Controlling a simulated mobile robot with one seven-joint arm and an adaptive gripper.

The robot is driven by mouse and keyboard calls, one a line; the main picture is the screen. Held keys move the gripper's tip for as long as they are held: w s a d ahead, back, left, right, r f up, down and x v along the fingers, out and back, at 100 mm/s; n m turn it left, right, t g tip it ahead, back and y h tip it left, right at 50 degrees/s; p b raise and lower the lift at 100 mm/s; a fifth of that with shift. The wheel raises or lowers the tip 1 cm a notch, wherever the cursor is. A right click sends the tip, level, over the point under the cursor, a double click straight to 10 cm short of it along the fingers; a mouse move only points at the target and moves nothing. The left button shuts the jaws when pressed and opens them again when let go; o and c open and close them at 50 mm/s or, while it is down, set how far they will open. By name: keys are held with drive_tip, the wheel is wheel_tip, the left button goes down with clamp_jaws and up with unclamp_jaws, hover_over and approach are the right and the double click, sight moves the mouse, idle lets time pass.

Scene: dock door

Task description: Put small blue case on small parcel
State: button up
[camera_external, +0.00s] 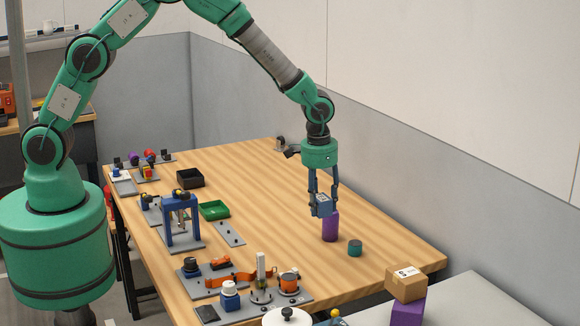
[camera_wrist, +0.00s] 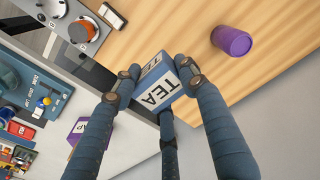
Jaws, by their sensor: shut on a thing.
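My gripper (camera_external: 322,194) is above the right part of the wooden table, pointing down and shut on a small blue case (camera_external: 321,206). In the wrist view the case (camera_wrist: 158,86) is blue and white, marked TEA, and sits between the fingertips of my gripper (camera_wrist: 156,79). The small parcel (camera_external: 405,283) is a brown cardboard box with a white label. It rests on a purple box (camera_external: 407,313) at the front right, apart from my gripper. I cannot make out the parcel in the wrist view.
Plates with fixtures and an orange strap (camera_external: 232,279) lie along the front. A blue frame (camera_external: 183,222) stands at the left. The table's back middle is clear.

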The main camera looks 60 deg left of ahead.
drive_tip(key=s+d+r+p, duration=0.1)
drive_tip(key=s+d, duration=0.3)
drive_tip(key=d, duration=0.8)
drive_tip(key=s+d+r+p, duration=0.2)
drive_tip(key=s+d, duration=0.3)
drive_tip(key=d, duration=0.7)
drive_tip(key=shift+s+r+p, duration=0.15)
drive_tip(key=shift+r+p, duration=0.15)
drive_tip(key=shift+r, duration=0.45)
drive_tip(key=shift+d, duration=0.1)
drive_tip(key=p, duration=0.3)
hover_over(400, 267)
drive_tip(key=shift+s+a+f, duration=0.2)
drive_tip(key=shift+s+f, duration=0.05)
drive_tip(key=shift+f, duration=0.45)
drive_tip(key=shift+w+d, duration=0.1)
drive_tip(key=shift+w, duration=0.05)
drive_tip(key=shift+w+d+f+p, duration=0.1)
drive_tip(key=shift+f+p, duration=0.2)
drive_tip(key=shift+f, duration=1.5)
drive_tip(key=shift+f, duration=0.1)
